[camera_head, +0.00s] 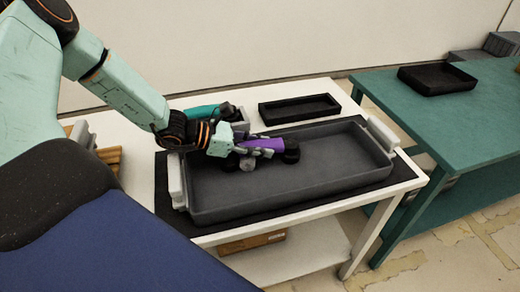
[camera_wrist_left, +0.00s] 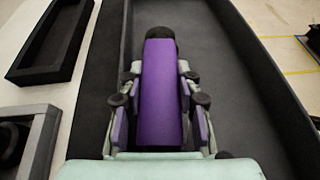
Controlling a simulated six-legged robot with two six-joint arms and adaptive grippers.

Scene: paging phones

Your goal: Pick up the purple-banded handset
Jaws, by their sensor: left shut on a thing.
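The purple-banded handset (camera_head: 268,144) is in the head view, over the left-middle part of the grey tray (camera_head: 340,158). Its purple grip fills the middle of the left wrist view (camera_wrist_left: 161,95), with a black end at the top. My left gripper (camera_head: 245,147) has its fingers on both sides of the purple grip and is shut on it. The fingers also show in the left wrist view (camera_wrist_left: 160,108). A small grey round thing (camera_head: 247,164) shows just below the gripper. I cannot tell whether the handset touches the tray floor. My right gripper is not in view.
The tray has white end handles (camera_head: 382,133) and stands on a black mat on a white table (camera_head: 418,177). A shallow black tray (camera_head: 300,108) lies behind it. A teal thing (camera_head: 203,111) is beside that. A green table (camera_head: 440,120) stands at right with another black tray (camera_head: 437,78).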

